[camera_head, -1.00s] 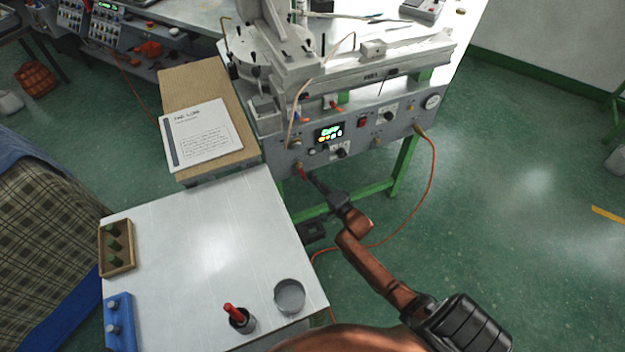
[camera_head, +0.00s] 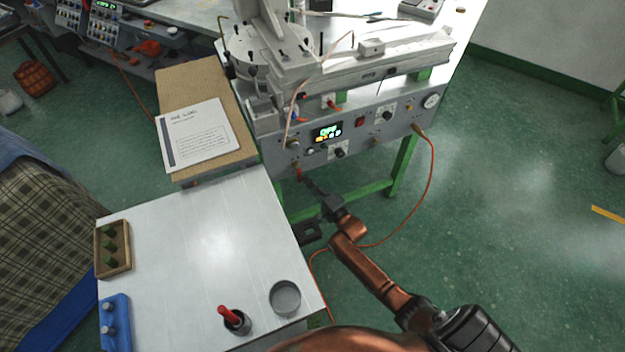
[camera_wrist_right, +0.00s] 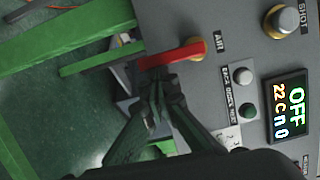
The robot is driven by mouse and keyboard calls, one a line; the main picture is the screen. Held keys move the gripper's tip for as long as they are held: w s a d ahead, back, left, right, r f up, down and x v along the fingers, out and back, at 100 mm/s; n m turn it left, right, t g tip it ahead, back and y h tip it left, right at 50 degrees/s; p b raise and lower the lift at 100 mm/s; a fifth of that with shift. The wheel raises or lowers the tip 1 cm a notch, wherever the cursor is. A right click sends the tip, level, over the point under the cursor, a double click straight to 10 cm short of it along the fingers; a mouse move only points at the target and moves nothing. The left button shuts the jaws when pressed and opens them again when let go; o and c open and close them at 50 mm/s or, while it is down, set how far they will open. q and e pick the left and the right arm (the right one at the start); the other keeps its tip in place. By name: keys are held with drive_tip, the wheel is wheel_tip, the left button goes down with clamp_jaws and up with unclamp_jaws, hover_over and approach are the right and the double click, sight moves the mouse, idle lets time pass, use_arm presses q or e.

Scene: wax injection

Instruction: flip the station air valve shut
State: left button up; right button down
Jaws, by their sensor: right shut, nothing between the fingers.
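The station air valve is a red lever (camera_wrist_right: 185,55) beside the AIR label on the grey panel in the right wrist view. It points down the panel from its pivot, with its free end at the panel's lower edge. In the head view the lever (camera_head: 299,174) is small, at the panel's lower left. My right gripper (camera_head: 308,184) is shut and empty just right of the lever. In the wrist view its fingertips (camera_wrist_right: 160,84) are close beside the lever; whether they touch it I cannot tell. My left gripper is out of view.
The panel display (camera_head: 327,132) reads OFF. Knobs and a gauge (camera_head: 431,101) line the panel. An orange hose (camera_head: 433,170) hangs at its right. A white table (camera_head: 190,245) with a metal dish (camera_head: 285,298) and a red-handled tool (camera_head: 229,315) is left of my arm.

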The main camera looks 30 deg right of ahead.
drive_tip(key=d, duration=0.4)
drive_tip(key=shift+s+f, duration=0.1)
drive_tip(key=shift+s, duration=0.1)
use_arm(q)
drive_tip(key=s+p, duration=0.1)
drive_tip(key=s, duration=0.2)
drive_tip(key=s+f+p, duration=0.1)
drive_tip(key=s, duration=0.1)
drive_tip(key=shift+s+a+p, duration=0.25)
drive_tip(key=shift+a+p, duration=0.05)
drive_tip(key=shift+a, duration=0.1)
use_arm(e)
drive_tip(key=s+d, duration=0.1)
drive_tip(key=s, duration=0.9)
